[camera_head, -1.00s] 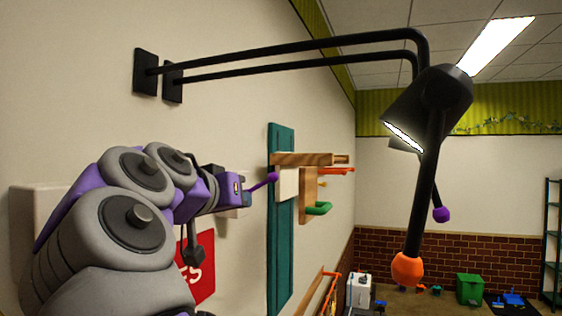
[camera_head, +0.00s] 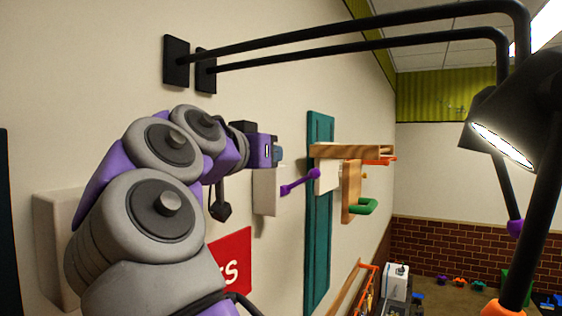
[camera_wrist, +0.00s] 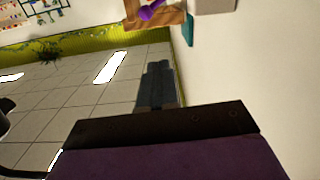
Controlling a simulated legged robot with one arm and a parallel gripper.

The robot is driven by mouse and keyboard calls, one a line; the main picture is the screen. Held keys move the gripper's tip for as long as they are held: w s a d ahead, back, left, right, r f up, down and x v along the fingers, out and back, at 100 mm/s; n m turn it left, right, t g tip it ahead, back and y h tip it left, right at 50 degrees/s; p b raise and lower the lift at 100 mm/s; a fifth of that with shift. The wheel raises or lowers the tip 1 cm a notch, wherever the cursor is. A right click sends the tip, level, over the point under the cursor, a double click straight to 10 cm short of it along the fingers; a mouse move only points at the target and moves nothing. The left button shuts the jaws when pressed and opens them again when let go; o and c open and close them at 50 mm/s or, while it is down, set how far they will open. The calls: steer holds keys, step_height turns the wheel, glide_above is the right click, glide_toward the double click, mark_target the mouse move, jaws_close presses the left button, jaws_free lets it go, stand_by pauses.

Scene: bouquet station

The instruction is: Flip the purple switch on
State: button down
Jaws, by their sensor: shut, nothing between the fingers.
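The purple switch (camera_head: 300,181) is a short lever with a ball end. It sticks out of a cream box (camera_head: 267,195) on the wall and tilts up to the right in the head view. In the wrist view its purple lever (camera_wrist: 150,12) shows at the top edge, next to the cream box (camera_wrist: 213,5). My gripper (camera_head: 279,153) is beside the top of the box, above and left of the lever, with no visible contact with the lever. In the wrist view its grey fingers (camera_wrist: 156,82) are together and empty.
A teal wall panel (camera_head: 319,240) with wooden blocks (camera_head: 352,151) and a green handle (camera_head: 366,207) is right of the switch. A black lamp (camera_head: 500,125) hangs at the right with orange (camera_head: 503,308) and purple (camera_head: 515,227) knobs. A red sign (camera_head: 232,260) is below.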

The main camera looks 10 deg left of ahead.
mark_target(300, 181)
steer(key=w+d+f, duration=0.2)
steer(key=w, duration=0.3)
steer(key=w+d+f+p, duration=0.1)
steer(key=w+d, duration=0.2)
steer(key=w, duration=0.3)
steer(key=shift+d+f, duration=0.15)
steer(key=shift+f, duration=0.25)
stand_by(0.3)
steer(key=shift+s+d+m, duration=0.1)
steer(key=shift+d+m, duration=0.2)
